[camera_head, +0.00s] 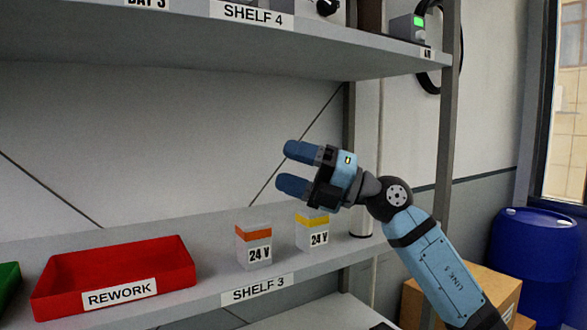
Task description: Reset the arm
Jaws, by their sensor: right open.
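My right arm comes in from the lower right. Its right gripper (287,167) has two blue fingers that point left and stand apart, with nothing between them. It is in the air above shelf 3 (205,281), higher than the two 24 V boxes and clear of them. My left gripper does not show.
A 24 V box with an orange band (253,248) and one with a yellow band (312,230) stand on shelf 3. A red REWORK tray (115,280) is at left. Shelf 4 (300,40) hangs above. A post (447,130), a blue barrel (533,262) and a cardboard box (490,288) are at right.

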